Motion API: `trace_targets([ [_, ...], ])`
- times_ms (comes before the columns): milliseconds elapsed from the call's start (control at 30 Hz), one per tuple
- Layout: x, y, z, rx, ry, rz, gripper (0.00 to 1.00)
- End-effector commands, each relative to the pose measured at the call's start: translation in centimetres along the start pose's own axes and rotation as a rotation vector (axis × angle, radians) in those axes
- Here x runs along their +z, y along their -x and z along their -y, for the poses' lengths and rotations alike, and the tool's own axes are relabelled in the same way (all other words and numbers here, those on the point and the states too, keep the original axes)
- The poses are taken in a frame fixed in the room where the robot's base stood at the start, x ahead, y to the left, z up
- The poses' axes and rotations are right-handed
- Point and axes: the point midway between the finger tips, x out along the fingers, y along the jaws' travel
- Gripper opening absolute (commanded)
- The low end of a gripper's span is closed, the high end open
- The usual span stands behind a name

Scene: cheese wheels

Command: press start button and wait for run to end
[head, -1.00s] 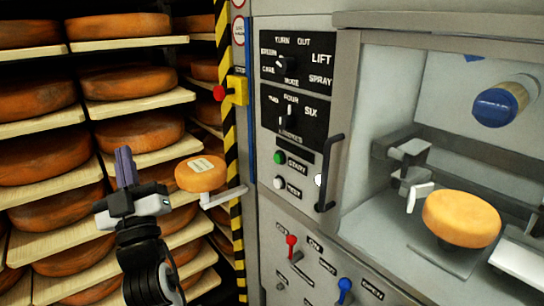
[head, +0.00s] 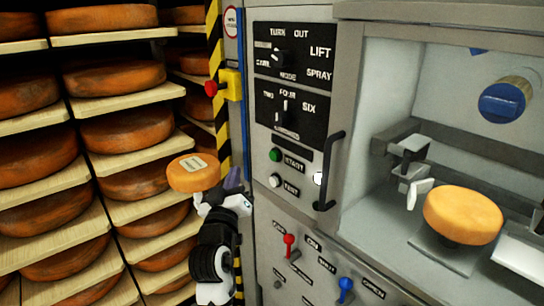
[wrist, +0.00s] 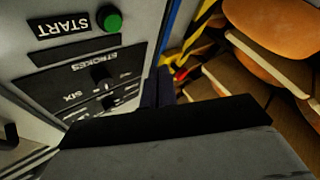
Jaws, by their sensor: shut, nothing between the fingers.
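The green start button (head: 275,155) is on the grey control panel (head: 262,200), left of its START label. It also shows in the wrist view (wrist: 110,18), near the top. My gripper (head: 232,178) is shut and empty, left of the panel and slightly below the button's height in the head view. It looks apart from the button. Its dark fingers show in the wrist view (wrist: 158,90), below and right of the button. A cheese wheel (head: 462,214) rests in the open machine bay at right.
A white TEST button (head: 275,181) is just below the start button. Red (head: 289,240) and blue (head: 345,284) levers are lower down. A red stop button (head: 210,88) is on a yellow box. A small labelled cheese (head: 195,172) is beside my gripper. Racks of cheese stand left.

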Motion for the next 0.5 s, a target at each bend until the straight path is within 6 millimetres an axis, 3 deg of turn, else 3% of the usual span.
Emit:
trace_targets([
  [267,0.2,-0.6,-0.4,-0.001,0.000,0.000,0.00],
  [500,1.7,-2.8,-2.0,-0.001,0.000,0.001,0.00],
])
